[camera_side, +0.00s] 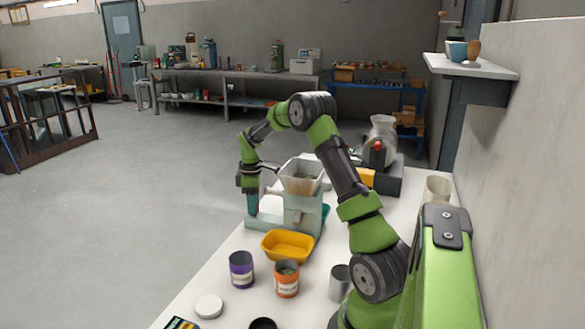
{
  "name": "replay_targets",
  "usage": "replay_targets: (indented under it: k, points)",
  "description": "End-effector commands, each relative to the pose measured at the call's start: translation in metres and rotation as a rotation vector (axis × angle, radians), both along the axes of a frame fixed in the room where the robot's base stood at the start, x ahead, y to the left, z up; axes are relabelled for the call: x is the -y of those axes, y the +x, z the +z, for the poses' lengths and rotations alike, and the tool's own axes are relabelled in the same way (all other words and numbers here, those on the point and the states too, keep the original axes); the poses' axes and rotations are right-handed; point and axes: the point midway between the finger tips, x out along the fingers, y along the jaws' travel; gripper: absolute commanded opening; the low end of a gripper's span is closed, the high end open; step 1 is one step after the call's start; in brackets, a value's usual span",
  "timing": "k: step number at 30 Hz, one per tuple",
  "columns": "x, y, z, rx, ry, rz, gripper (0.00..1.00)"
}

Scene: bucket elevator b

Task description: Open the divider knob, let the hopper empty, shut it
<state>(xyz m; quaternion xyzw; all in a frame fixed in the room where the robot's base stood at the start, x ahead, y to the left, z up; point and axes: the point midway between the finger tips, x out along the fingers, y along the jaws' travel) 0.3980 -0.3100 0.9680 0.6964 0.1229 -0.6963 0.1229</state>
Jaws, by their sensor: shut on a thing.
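The divider (302,212) is a pale green machine on the white bench, with a white, square-mouthed hopper (291,184) on top. Some brownish material (303,177) shows inside the hopper; its level is hard to tell. My gripper (251,206) is at the divider's left side, pointing down and shut. The divider knob is too small and too covered by my fingers to make out, but my gripper is closed where it would sit.
A yellow tray (287,257) sits in front of the divider. Nearer are a purple-labelled tin (241,280), an orange-labelled tin (286,289), a metal cup (340,283) and a white lid (209,306). A grey machine (391,180) stands behind my arm. A wall borders the right.

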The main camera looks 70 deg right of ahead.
Motion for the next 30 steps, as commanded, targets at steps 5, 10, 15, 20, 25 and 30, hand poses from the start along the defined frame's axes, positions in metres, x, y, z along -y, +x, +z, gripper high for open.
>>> replay_targets:
  k: [5,10,15,20,25,30]
  points:
    - [0.0001,0.0000,0.0005,-0.001,-0.001,-0.096,0.05]
    - [0.0001,0.0000,0.0005,-0.001,-0.001,-0.236,0.05]
    - [-0.0001,0.0003,0.0006,0.000,-0.001,-0.397,0.05]
    - [-0.0002,0.0003,0.0006,0.000,-0.001,-0.542,0.05]
    - [0.0001,0.0001,0.0007,0.000,-0.001,-0.676,0.05]
    - [0.0001,0.0001,0.0007,0.000,-0.001,-0.779,0.05]
